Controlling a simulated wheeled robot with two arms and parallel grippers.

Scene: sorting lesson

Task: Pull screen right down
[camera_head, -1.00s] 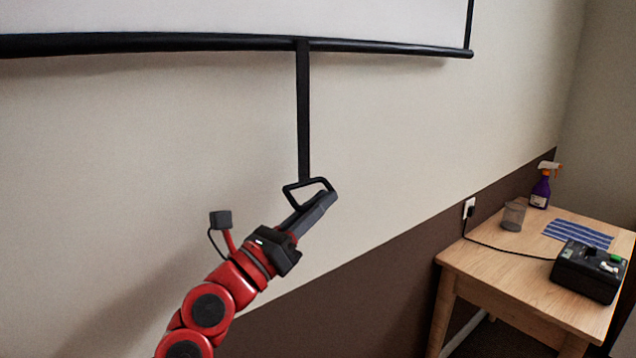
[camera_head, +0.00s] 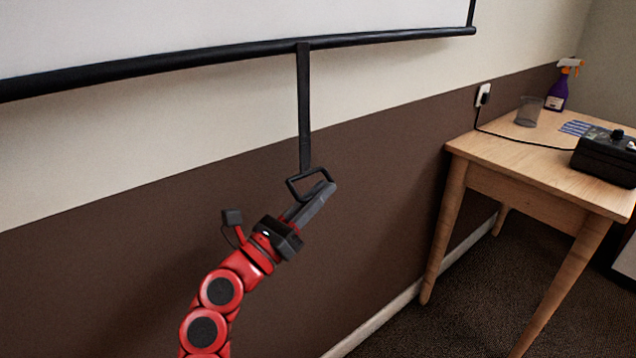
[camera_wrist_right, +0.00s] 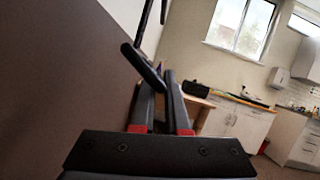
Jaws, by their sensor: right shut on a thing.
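The white projection screen (camera_head: 200,28) hangs on the wall at the top of the head view, with a black bar (camera_head: 180,65) along its lower edge. A black strap (camera_head: 304,105) hangs straight down from the bar and ends in a black handle loop (camera_head: 292,186). My right gripper (camera_head: 318,200) is shut on the handle's lower side. In the right wrist view the handle (camera_wrist_right: 140,64) runs slantwise across the fingers (camera_wrist_right: 166,90). My left gripper is in neither view.
A wooden table (camera_head: 500,155) stands at the right with a black device (camera_head: 606,160), a clear cup (camera_head: 529,111), a striped cloth (camera_head: 577,127) and a spray bottle (camera_head: 557,92). A cable runs from the device to a wall socket (camera_head: 482,96). The wall below the handle is bare.

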